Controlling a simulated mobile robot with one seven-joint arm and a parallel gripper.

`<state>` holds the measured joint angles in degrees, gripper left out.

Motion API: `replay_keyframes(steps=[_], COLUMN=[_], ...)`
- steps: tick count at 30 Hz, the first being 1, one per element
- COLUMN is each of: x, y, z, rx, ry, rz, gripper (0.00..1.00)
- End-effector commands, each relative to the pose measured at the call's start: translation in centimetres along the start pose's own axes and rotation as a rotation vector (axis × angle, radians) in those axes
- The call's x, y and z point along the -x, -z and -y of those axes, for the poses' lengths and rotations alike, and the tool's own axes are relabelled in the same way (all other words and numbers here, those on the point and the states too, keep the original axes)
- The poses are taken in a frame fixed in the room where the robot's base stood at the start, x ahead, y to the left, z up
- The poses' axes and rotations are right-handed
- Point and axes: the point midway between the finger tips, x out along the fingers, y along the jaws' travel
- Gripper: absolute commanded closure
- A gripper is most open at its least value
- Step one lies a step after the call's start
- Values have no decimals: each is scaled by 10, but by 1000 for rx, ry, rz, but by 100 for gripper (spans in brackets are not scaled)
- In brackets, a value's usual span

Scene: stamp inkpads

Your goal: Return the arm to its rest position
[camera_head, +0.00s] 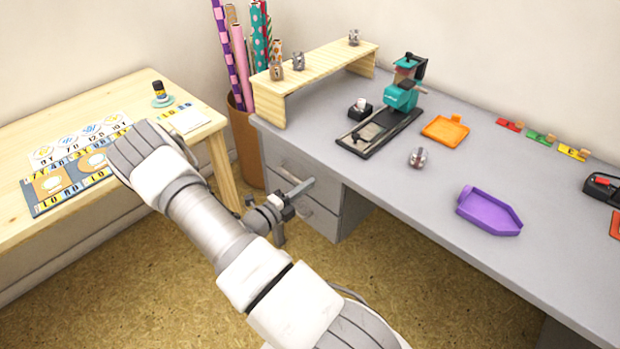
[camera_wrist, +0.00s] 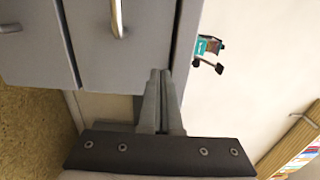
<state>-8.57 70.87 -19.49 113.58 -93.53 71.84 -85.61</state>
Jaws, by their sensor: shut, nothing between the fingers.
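My arm reaches up from the bottom of the head view and bends over the gap between the wooden table and the grey desk. My gripper (camera_head: 305,188) is in front of the desk's drawers, below the desktop. In the wrist view my gripper (camera_wrist: 160,76) has its two fingers pressed together with nothing between them. The drawer fronts (camera_wrist: 85,40) of the desk lie beyond the fingertips in that view. I cannot tell the exact gap between fingertips and desk.
The grey desk (camera_head: 390,190) holds a teal stamping press (camera_head: 401,95), an orange tray (camera_head: 445,130) and a purple tray (camera_head: 489,211). A wooden riser (camera_head: 325,65) stands at its left end. The wooden table (camera_head: 120,210) is left; floor is open below.

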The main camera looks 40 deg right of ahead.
Motion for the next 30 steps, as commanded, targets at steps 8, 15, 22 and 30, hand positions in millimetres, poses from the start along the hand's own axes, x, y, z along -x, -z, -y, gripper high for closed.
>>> replay_keyframes(steps=[8, 15, 22, 30], x=[68, 97, 101, 105], y=[-1, -1, 0, 5], z=[1, 0, 0, 28], rx=[2, 2, 2, -189], ry=[-1, -1, -1, -59], rz=[4, 2, 0, -103], gripper=[100, 100, 100, 100])
